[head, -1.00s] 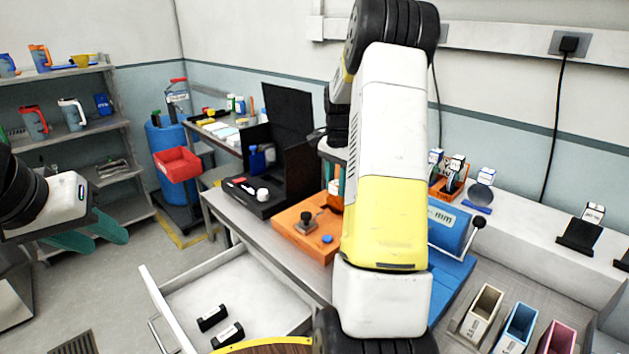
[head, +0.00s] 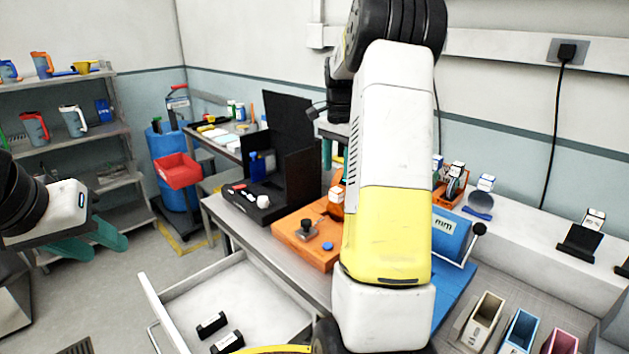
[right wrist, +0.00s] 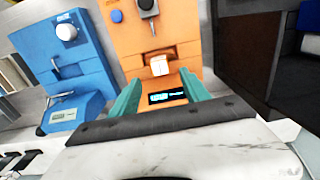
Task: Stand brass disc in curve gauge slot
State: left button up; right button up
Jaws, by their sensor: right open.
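I cannot make out a brass disc clearly in any view. The orange gauge (head: 290,228), with a dark knob and blue button, lies on the bench; it also shows in the right wrist view (right wrist: 128,38). In that view a small white block (right wrist: 159,65) sits at a dark recess in its face, above a lit display (right wrist: 167,96). My right gripper (right wrist: 158,92) is open, its teal fingers either side of the display and apart from the white block. My arm hides most of it in the head view. My left gripper (head: 95,246) hangs empty at the left, fingers apart.
A blue gauge (head: 450,235) stands right of the orange one. An orange rack (head: 450,190) and a grey disc on a blue stand (head: 481,201) are behind it. Coloured bins (head: 518,330) are front right. An open drawer (head: 240,290) juts out below; a black box (head: 290,150) stands left.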

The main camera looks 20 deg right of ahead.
jog(key=s+a+r+n+t, duration=0.3)
jog(key=s+a+r+n, duration=0.4)
jog(key=s+a+r, duration=0.45)
jog(key=s+a+f+n+t+y, duration=0.2)
jog(key=s+a+f+n+t, duration=0.1)
jog(key=s+a+n, duration=0.4)
jog(key=s+a, duration=0.3)
jog(key=s, duration=0.4)
jog(key=shift+s+f, duration=0.15)
jog(key=shift+f, duration=0.25)
pick_arm(q)
jog(key=shift+a, duration=0.1)
pick_arm(e)
jog(key=shift+a, duration=0.2)
